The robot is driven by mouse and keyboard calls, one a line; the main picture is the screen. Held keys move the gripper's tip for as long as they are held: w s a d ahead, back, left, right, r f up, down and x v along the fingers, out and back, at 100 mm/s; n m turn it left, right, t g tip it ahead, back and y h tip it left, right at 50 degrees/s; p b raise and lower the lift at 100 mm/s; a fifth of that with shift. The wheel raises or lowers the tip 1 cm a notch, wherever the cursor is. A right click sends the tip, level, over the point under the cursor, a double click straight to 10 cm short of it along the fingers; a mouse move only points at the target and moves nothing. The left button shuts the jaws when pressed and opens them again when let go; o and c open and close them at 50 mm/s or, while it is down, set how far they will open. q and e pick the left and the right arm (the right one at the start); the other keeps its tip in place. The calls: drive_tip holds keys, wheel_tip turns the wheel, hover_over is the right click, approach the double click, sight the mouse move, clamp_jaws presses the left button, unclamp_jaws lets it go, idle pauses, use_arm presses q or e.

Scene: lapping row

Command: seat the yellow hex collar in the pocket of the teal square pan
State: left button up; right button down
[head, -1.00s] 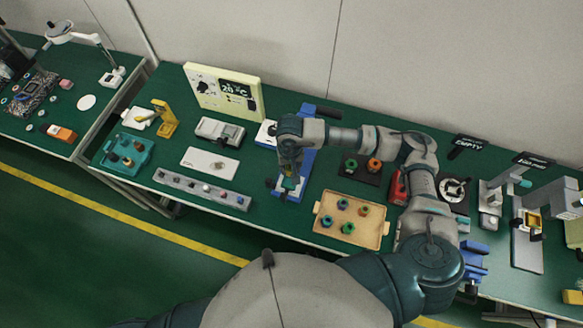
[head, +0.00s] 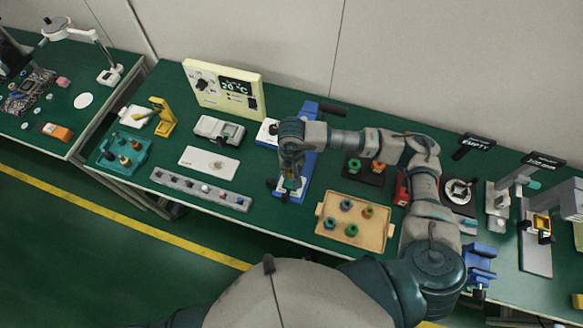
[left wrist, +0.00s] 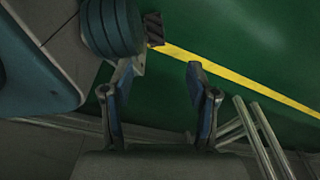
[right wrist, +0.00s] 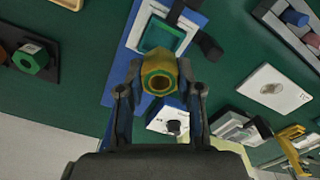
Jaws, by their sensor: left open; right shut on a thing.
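The yellow hex collar (right wrist: 159,86), with a green ring around its hole, is between the fingertips of my right gripper (right wrist: 158,90), which is shut on it. The teal square pan (right wrist: 162,36) sits on a blue fixture (right wrist: 122,65), just beyond the collar in the right wrist view. The collar is apart from the pan in that picture; the height between them is hard to judge. In the head view my right gripper (head: 290,186) points down over the front part of the fixture, hiding the pan. My left gripper (left wrist: 163,80) is open and empty, over the floor beside the bench.
A tan tray (head: 377,238) with several coloured collars stands right of the fixture. A dark plate (head: 378,179) with collars lies behind it. Left are a white plate (head: 198,157), a grey strip with several pegs (head: 172,180) and a grey device (head: 219,130).

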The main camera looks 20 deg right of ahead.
wheel_tip(320, 180, down, 2)
drive_tip(key=shift+a+f+b, duration=0.1)
drive_tip(key=shift+f+b, duration=0.15)
drive_tip(key=shift+b, duration=0.8)
use_arm(q)
drive_tip(key=w+d+r, duration=0.1)
drive_tip(key=w+r, duration=0.3)
drive_tip(key=w, duration=0.2)
drive_tip(key=shift+w+r+b, duration=0.3)
drive_tip(key=shift+r+b, duration=0.05)
drive_tip(key=shift+b, duration=0.05)
use_arm(e)
drive_tip(key=shift+f, duration=0.45)
use_arm(q)
drive_tip(key=shift+f, duration=0.2)
drive_tip(key=shift+s+f+b, duration=0.1)
drive_tip(key=shift+f+b, duration=0.05)
drive_tip(key=shift+b, duration=0.2)
drive_tip(key=shift+f, duration=0.1)
drive_tip(key=shift+s+f+b, duration=0.15)
drive_tip(key=shift+f+b, duration=0.15)
drive_tip(key=shift+b, duration=0.05)
drive_tip(key=shift+f+b, duration=0.3)
drive_tip(key=shift+f, duration=0.05)
